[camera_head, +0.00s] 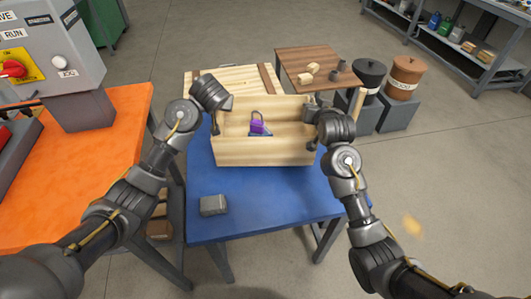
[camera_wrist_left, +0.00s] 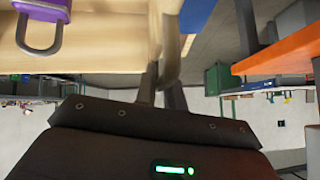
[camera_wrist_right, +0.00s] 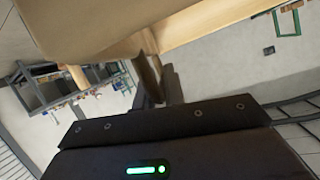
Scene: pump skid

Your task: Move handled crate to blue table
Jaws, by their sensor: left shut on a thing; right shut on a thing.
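The handled crate (camera_head: 265,153) is a pale wooden open box, seen over the far half of the blue table (camera_head: 255,215). I cannot tell whether its base touches the tabletop. A purple padlock (camera_head: 258,125) lies inside it and also shows in the left wrist view (camera_wrist_left: 41,12). My left gripper (camera_head: 216,122) is shut on the crate's left end. My right gripper (camera_head: 312,138) is shut on its right end. The wrist views show the fingers at the crate's wood, in the left (camera_wrist_left: 160,80) and right (camera_wrist_right: 155,75); the exact grip points are partly hidden.
A grey block (camera_head: 213,205) sits on the blue table's near left. An orange table (camera_head: 75,165) with a control box (camera_head: 50,50) stands left. Behind are a wooden pallet-like top (camera_head: 205,82), a brown table (camera_head: 322,58) with small parts, and two lidded bins (camera_head: 405,78).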

